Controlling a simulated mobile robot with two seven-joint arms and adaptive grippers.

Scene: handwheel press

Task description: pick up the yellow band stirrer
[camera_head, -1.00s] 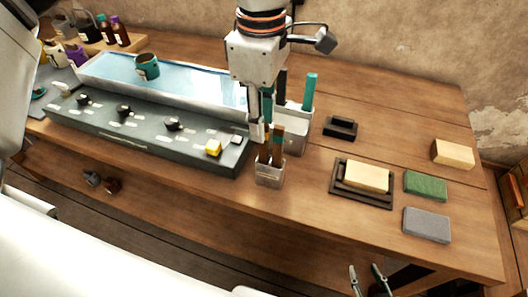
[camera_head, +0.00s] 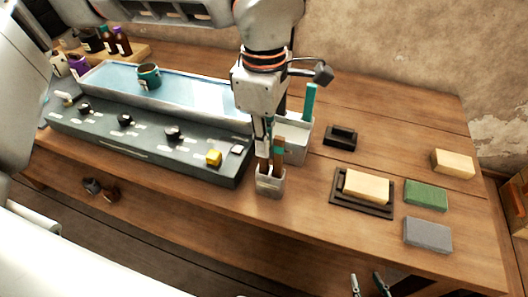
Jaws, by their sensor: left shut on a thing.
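A small grey cup (camera_head: 269,184) near the table's front edge holds wooden stirrers (camera_head: 277,152). My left gripper (camera_head: 264,150) points down at the cup and is shut on a stirrer (camera_head: 263,167) at the cup's left side. The stirrer's lower end is still inside the cup. Its band colour is too small and covered to tell, so I cannot confirm a yellow band. My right gripper (camera_head: 368,286) shows only its fingertips at the bottom edge, apart and empty.
A grey control panel (camera_head: 140,140) with dark knobs and a yellow knob (camera_head: 213,158) lies left of the cup. Behind it is a water tray (camera_head: 190,93) with a teal cup (camera_head: 149,76). Right are a tan block (camera_head: 367,186), green block (camera_head: 426,195) and grey block (camera_head: 428,234).

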